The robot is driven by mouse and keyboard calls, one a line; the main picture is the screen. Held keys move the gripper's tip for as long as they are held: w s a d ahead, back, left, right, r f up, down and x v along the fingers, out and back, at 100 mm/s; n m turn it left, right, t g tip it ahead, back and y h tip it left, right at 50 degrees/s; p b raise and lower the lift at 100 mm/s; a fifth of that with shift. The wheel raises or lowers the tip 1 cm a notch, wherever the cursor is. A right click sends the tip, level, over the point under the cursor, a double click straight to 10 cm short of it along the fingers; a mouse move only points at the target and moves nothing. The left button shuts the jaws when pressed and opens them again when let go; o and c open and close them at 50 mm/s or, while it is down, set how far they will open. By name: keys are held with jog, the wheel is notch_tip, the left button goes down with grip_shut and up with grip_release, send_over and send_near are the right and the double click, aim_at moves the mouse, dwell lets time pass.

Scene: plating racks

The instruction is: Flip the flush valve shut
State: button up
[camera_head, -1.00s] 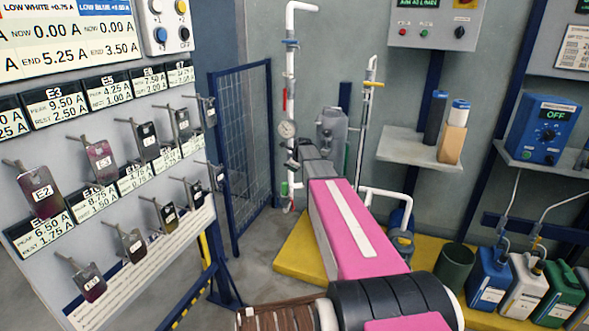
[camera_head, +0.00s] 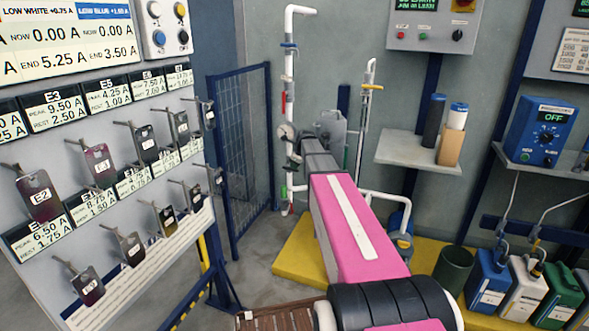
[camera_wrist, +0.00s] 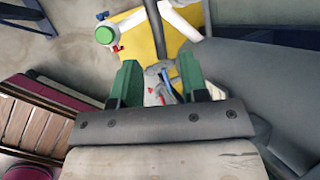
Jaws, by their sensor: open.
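Several lever handles show on the pipework in the head view: a blue handle (camera_head: 290,45) high on the left white pipe, a red handle (camera_head: 284,103) below it, and a yellow handle (camera_head: 371,87) on the right pipe. I cannot tell which is the flush valve. My gripper (camera_wrist: 160,68) is open, with two green fingers apart. Between and beyond them in the wrist view are small blue and red handle-like parts (camera_wrist: 164,78), apparently not gripped. In the head view my arm reaches toward the left pipe and its fingertips are hard to make out.
A round gauge (camera_head: 286,131) sits on the left pipe. A blue mesh gate (camera_head: 242,150) stands left of it. The rack of hanging plates (camera_head: 40,195) fills the left. A shelf (camera_head: 405,150) with two cylinders and several jugs (camera_head: 488,275) are at right. A yellow platform (camera_head: 300,255) lies below.

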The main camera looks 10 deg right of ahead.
jog(key=v, duration=0.3)
jog(key=shift+s+r, duration=0.2)
jog(key=shift+r, duration=0.15)
jog(key=s+a+f+n+g, duration=0.2)
jog(key=s+f+n, duration=0.4)
jog(key=s, duration=0.5)
jog(key=s+a+f+n+g, duration=0.2)
jog(key=s+a+f+n, duration=0.2)
jog(key=s+n, duration=0.7)
jog(key=s+a+f+n+g+h, duration=0.1)
jog(key=s+a+f+n+g, duration=0.1)
jog(key=s+f+n, duration=0.6)
jog(key=shift+s+a+n, duration=0.3)
jog(key=shift+s+a, duration=0.25)
jog(key=shift+s, duration=1.85)
